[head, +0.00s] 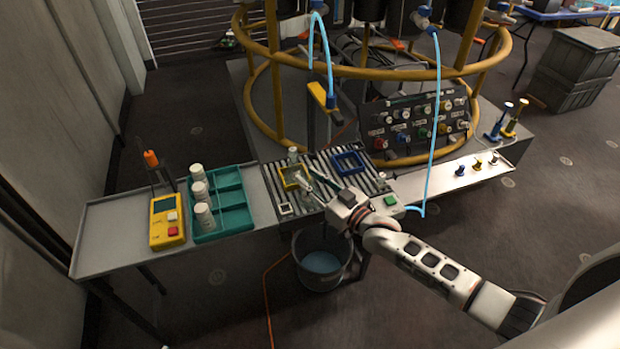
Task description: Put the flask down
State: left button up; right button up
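My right gripper (312,186) reaches from the lower right over the slatted rack (325,178), close to the yellow square frame (284,183). Its fingertips are small here, and I cannot tell whether they are open or closed on something. A small pale bottle-like thing (293,154), possibly the flask, shows upright just behind the yellow frame. I cannot tell whether it touches the gripper. A blue square frame (361,168) and a small white square frame (287,209) also lie on the rack. My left gripper is not in view.
A teal tray (232,187) with white bottles (205,216) stands left of the rack, beside a yellow handheld meter (166,222). A bucket (318,279) of bluish liquid stands below the rack. A blue hose (432,130) hangs to the right. The bench's left end (110,235) is clear.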

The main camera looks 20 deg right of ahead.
jog(key=shift+r, duration=0.3)
jog(key=shift+s+d, duration=0.15)
jog(key=shift+s, duration=0.15)
jog(key=p+v, duration=0.2)
jog(key=v, duration=0.9)
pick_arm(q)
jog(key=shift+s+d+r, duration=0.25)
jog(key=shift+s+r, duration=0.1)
pick_arm(e)
jog(key=s+a+f+g+h, duration=0.1)
jog(key=s+f+g, duration=0.1)
jog(key=s+f, duration=0.2)
jog(key=s+a+f+g+h, duration=0.1)
jog(key=s+f, duration=0.4)
jog(key=s, duration=0.5)
jog(key=s+a+f+g+h, duration=0.1)
jog(key=s+f+g+h, duration=0.1)
jog(key=s, duration=0.6)
jog(key=shift+s+a+f+g+h, duration=0.15)
jog(key=shift+a+f+h, duration=0.1)
jog(key=shift+f, duration=0.4)
jog(key=shift+w+a+f+g+h, duration=0.15)
jog(key=shift+f+h, duration=0.1)
jog(key=shift+f, duration=0.4)
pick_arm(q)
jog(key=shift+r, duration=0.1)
pick_arm(e)
jog(key=shift+s, duration=0.1)
